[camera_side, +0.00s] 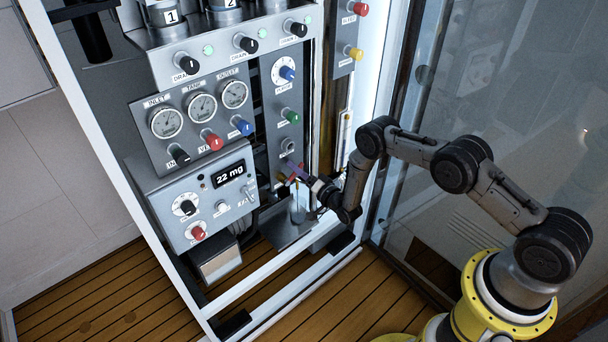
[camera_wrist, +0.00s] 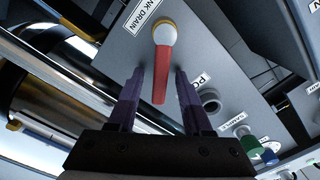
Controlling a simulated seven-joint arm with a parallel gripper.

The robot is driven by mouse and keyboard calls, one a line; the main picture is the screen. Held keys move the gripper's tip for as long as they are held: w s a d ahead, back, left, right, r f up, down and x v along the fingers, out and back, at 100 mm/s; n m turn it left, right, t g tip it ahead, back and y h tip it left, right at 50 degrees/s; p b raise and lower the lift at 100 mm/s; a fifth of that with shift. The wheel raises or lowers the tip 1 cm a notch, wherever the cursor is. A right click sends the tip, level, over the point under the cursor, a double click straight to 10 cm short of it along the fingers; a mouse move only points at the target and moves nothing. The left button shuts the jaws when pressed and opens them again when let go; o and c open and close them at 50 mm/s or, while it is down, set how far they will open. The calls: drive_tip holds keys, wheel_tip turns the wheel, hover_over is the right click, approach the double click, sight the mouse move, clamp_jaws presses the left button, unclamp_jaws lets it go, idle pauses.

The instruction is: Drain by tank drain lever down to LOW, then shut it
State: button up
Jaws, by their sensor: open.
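My gripper (camera_wrist: 159,82) is open, with one purple finger on each side of the red handle. I cannot tell whether either finger touches it. In the side view my gripper (camera_side: 291,165) is at the lower right of the panel and largely covers the lever. No LOW mark is readable in either view.
A clear vessel (camera_side: 299,213) stands just below my gripper. The display (camera_side: 229,175) reads 22 mg. Gauges and coloured knobs, such as the green knob (camera_side: 291,116), crowd the panel close by. The cabinet's white frame (camera_side: 283,293) runs below.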

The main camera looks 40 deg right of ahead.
drive_tip(key=s, duration=1.3)
drive_tip(key=shift+s, duration=0.3)
drive_tip(key=w+r+n+g+y, duration=0.1)
drive_tip(key=w+r+n+g, duration=0.2)
drive_tip(key=r, duration=1)
drive_tip(key=w+r+n, duration=0.3)
drive_tip(key=w+r, duration=0.1)
drive_tip(key=r, duration=0.9)
drive_tip(key=s+r+n+g+h, duration=0.1)
drive_tip(key=s+r+n+g, duration=0.15)
drive_tip(key=s+r, duration=0.55)
drive_tip(key=s+r+n+g, duration=0.1)
drive_tip(key=s+r+g, duration=0.3)
drive_tip(key=s, duration=0.8)
drive_tip(key=s+a+n+g, duration=0.1)
drive_tip(key=s+a+g, duration=0.1)
drive_tip(key=s, duration=1.7)
drive_tip(key=shift+s+g, duration=0.4)
drive_tip(key=shift+g, duration=0.05)
